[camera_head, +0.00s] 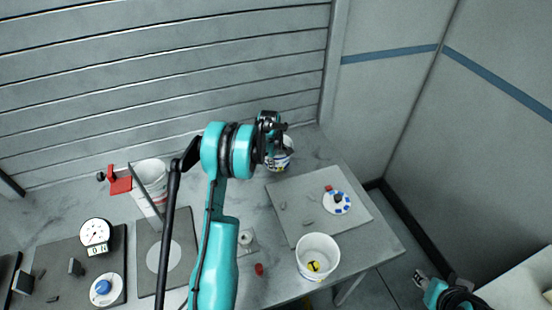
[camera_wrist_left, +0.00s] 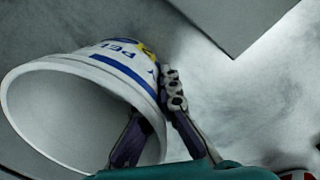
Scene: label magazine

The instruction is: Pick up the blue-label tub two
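The blue-label tub (camera_head: 281,160) is a white tub with blue lettering and a yellow mark, at the back of the table, partly hidden by my left gripper (camera_head: 272,148). In the left wrist view the tub (camera_wrist_left: 110,62) has its open mouth toward the camera. My left gripper (camera_wrist_left: 158,120) straddles its wall, one finger inside and one outside, and looks shut on the rim. Whether the tub is off the table I cannot tell. My right gripper (camera_head: 420,276) is low at the right, away from the table; its finger state is unclear.
A white tub (camera_head: 318,257) with a yellow round mark stands at the table's front right. Another white tub (camera_head: 150,172) is at the left, near a red clamp (camera_head: 120,185). A grey board (camera_head: 285,205) carries a white disc (camera_head: 337,201). A dial gauge (camera_head: 95,234) stands far left.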

